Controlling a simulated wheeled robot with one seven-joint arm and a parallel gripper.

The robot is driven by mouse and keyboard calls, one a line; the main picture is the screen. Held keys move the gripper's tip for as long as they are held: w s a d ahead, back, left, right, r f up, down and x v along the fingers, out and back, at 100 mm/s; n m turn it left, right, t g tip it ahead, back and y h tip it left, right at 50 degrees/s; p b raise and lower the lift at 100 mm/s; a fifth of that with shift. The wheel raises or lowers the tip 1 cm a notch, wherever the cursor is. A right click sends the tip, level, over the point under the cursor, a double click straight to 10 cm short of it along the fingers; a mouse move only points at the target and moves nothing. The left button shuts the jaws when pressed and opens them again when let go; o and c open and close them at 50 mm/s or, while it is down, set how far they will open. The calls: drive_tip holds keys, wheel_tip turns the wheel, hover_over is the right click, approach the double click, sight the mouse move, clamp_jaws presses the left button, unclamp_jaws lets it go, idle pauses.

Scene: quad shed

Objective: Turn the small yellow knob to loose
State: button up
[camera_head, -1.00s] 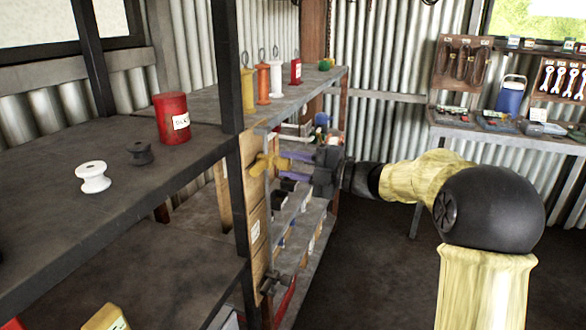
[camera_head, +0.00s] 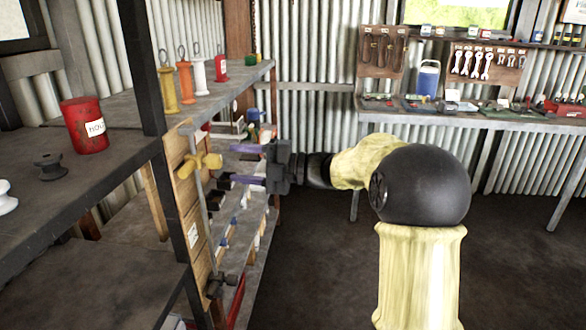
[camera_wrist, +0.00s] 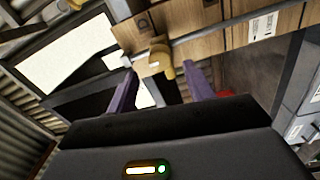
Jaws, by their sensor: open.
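The small yellow knob (camera_head: 203,164) sticks out from the end of a wooden panel (camera_head: 182,190) on the shelf unit. It has winged lobes. In the wrist view the knob (camera_wrist: 160,62) shows ahead, framed between my two purple fingers. My gripper (camera_head: 231,164) is open and empty, level with the knob and just to its right in the head view. A small gap shows between the fingertips and the knob. A white label (camera_head: 193,235) is on the panel below; its print is too small to read.
A grey rod (camera_head: 200,210) runs down the panel past the knob to a dark clamp (camera_head: 218,285). A dark post (camera_head: 150,100) stands left of it. A red can (camera_head: 83,125) sits on the left shelf (camera_head: 100,185). The floor (camera_head: 310,250) to the right is clear.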

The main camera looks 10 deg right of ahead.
drive_tip(key=v, duration=1.2)
drive_tip(key=shift+s+d+b, duration=0.15)
drive_tip(key=shift+d+b, duration=0.15)
drive_tip(key=shift+d, duration=0.05)
